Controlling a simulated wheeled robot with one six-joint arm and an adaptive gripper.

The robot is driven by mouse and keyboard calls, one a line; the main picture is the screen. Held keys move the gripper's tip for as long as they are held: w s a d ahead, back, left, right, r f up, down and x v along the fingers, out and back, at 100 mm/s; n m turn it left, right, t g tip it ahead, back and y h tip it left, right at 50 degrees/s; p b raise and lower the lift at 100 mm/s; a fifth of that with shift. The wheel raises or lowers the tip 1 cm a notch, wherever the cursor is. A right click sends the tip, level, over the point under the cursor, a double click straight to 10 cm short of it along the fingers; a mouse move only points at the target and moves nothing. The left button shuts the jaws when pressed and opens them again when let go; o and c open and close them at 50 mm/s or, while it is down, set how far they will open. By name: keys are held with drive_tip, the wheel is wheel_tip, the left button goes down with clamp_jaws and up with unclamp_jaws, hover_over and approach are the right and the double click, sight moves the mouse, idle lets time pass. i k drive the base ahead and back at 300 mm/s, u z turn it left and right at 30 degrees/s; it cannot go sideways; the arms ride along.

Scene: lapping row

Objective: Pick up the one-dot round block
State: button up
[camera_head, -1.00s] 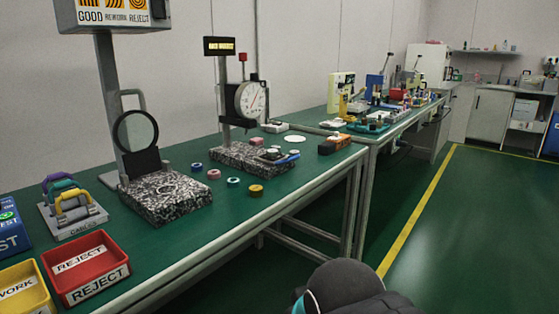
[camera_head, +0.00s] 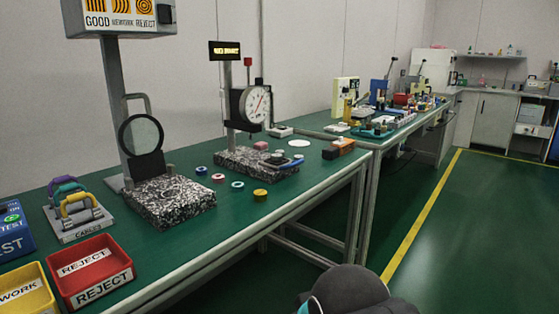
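Several small round blocks lie on the green bench top: a blue one (camera_head: 201,170), a pink-red one (camera_head: 218,178), a teal one with a pale top (camera_head: 237,185) and a yellow one (camera_head: 260,194). They are too small to make out dots, so I cannot tell which is the one-dot block. A pinkish round piece (camera_head: 261,146) also sits on the dial gauge's speckled base. A dark rounded part of my arm shows at the bottom centre, far below and right of the blocks. My gripper's fingers are not in view.
A speckled stone block (camera_head: 170,203) with a magnifier stands left of the blocks; a dial gauge (camera_head: 254,103) stands behind them. Red REJECT (camera_head: 92,272) and yellow WORK (camera_head: 25,290) trays are front left. Clear floor lies right of the bench.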

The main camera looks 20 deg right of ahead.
sight(276, 158)
drive_tip(key=z, duration=0.55)
drive_tip(key=i, duration=0.85)
drive_tip(key=z, duration=0.65)
